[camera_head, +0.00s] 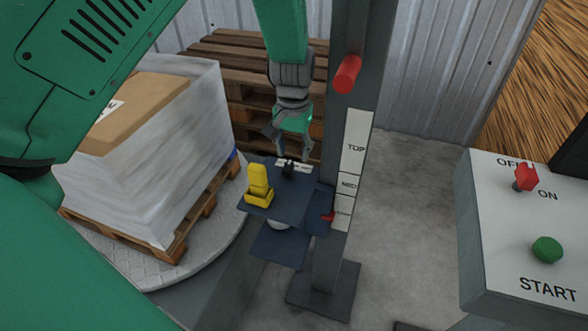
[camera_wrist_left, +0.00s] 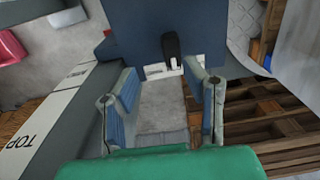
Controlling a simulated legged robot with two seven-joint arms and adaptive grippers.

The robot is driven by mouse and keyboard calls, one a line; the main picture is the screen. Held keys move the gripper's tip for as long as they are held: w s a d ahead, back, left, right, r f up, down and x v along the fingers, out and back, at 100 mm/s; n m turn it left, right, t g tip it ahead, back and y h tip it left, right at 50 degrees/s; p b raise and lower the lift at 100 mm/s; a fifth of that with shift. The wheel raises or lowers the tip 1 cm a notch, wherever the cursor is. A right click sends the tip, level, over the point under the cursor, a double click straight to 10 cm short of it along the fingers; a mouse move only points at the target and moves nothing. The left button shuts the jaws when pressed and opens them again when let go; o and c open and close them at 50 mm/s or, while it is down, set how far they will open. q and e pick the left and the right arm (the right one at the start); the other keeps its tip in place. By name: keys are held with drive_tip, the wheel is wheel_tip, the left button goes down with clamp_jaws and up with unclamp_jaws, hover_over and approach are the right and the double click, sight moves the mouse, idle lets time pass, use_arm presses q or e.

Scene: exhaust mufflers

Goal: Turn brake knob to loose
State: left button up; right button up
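The brake knob (camera_head: 287,171) is a small black knob on a dark blue plate (camera_head: 290,208), beside a white label (camera_head: 300,166) too small to read. My left gripper (camera_head: 287,147) points down just above and behind the knob, with its fingers apart and empty. In the left wrist view the black knob (camera_wrist_left: 171,46) stands on the blue plate (camera_wrist_left: 215,25), beyond the gap between the open fingers (camera_wrist_left: 163,78). The fingers do not appear to touch it. My right gripper is not in view.
A yellow part (camera_head: 259,186) sits left of the knob on the plate. A wrapped pallet load (camera_head: 170,150) is left; a control box (camera_head: 525,240) is right.

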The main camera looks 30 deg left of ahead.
sight(289, 165)
use_arm(q)
drive_tip(key=a+f, duration=0.1)
drive_tip(key=f, duration=0.1)
drive_tip(key=a+f, duration=0.1)
drive_tip(key=f, duration=0.3)
drive_tip(key=shift+a+f+b, duration=0.3)
drive_tip(key=shift+a+b, duration=0.1)
drive_tip(key=shift+d, duration=0.2)
drive_tip(key=shift+d+r, duration=0.15)
drive_tip(key=shift+d, duration=0.7)
drive_tip(key=shift+c, duration=0.8)
drive_tip(key=shift+d+r, duration=0.1)
drive_tip(key=c, duration=0.7)
drive_tip(key=shift+s+a+f, duration=0.1)
drive_tip(key=shift+a+f, duration=0.1)
drive_tip(key=shift+a, duration=0.6)
clamp_jaws()
drive_tip(key=shift+d, duration=0.45)
drive_tip(key=shift+r, duration=0.1)
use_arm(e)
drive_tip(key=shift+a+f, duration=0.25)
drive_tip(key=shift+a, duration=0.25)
